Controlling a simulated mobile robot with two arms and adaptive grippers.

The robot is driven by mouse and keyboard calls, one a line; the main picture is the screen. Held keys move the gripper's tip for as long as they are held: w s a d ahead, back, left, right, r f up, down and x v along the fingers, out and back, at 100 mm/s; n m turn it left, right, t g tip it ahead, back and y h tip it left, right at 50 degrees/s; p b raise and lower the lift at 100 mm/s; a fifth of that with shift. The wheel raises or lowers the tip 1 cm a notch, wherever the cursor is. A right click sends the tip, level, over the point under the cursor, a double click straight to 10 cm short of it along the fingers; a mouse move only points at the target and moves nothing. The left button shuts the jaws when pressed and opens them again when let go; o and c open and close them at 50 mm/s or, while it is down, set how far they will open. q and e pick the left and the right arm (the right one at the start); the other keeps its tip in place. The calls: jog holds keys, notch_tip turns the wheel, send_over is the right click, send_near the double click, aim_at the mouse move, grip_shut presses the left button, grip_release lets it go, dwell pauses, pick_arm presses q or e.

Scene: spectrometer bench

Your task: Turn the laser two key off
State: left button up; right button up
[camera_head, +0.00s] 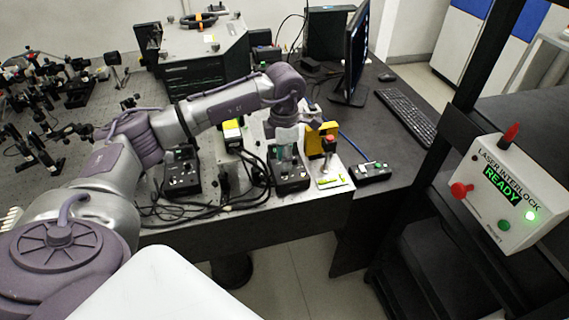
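My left arm reaches in from the left across the bench, and my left gripper (292,150) points down over a black control box (291,183) near the bench's front edge. The gripper's fingers are small and partly blend with the things behind them, so whether they are open or touch the box is unclear. Another black control box (183,182) with small knobs stands farther left. I cannot read which box is laser two, and no key can be made out clearly. My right gripper is not in view.
Black cables (225,202) lie between the boxes. A yellow block (322,133), a red-topped part (329,142) and a small button box (371,172) are right of the gripper. A monitor (355,50), keyboard (405,115) and laser interlock panel (503,190) reading READY are farther right.

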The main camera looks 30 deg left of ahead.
aim_at(285, 174)
pick_arm(q)
jog(key=shift+f+p, duration=0.3)
jog(key=shift+f, duration=1.65)
grip_shut()
